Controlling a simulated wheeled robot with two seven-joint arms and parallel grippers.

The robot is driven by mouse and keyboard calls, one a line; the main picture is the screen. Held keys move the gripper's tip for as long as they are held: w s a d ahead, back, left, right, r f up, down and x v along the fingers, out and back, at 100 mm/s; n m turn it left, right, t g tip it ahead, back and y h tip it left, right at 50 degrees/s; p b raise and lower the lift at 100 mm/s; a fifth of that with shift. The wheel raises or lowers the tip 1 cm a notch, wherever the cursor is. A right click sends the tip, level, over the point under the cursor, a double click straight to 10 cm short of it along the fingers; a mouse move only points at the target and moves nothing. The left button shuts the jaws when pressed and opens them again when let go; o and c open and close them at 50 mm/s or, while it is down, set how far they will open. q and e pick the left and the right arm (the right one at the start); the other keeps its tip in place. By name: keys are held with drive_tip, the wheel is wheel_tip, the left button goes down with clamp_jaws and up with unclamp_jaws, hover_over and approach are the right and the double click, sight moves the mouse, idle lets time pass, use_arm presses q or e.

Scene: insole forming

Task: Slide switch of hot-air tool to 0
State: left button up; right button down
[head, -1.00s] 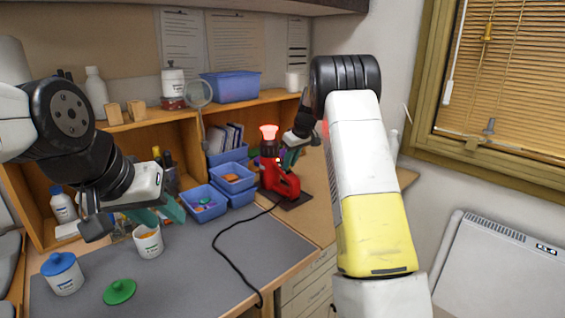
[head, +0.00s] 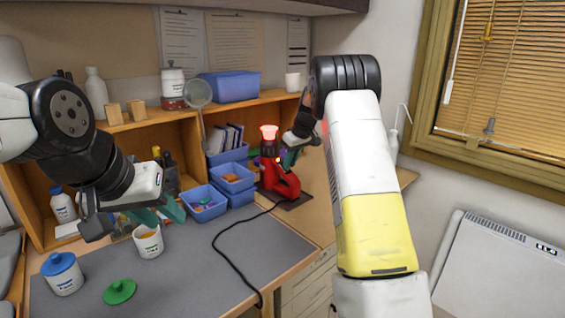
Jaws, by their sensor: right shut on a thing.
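Blue bins (head: 205,204) stand left of the tool. A black cord (head: 232,237) runs across the grey mat (head: 195,284). A blue-lidded jar (head: 63,274) and a green lid (head: 119,291) lie at the front left. A magnifier (head: 198,95) stands behind the bins.

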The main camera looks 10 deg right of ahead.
sight(281, 164)
idle(0.4)
drive_tip(key=shift+w+a+r, duration=0.4)
drive_tip(key=shift+w+a, duration=0.05)
drive_tip(key=shift+w, duration=0.2)
drive_tip(key=shift+w+a+r, duration=0.4)
drive_tip(key=shift+w, duration=0.25)
drive_tip(key=c, duration=1.4)
unclamp_jaws()
drive_tip(key=shift+v, duration=3.9)
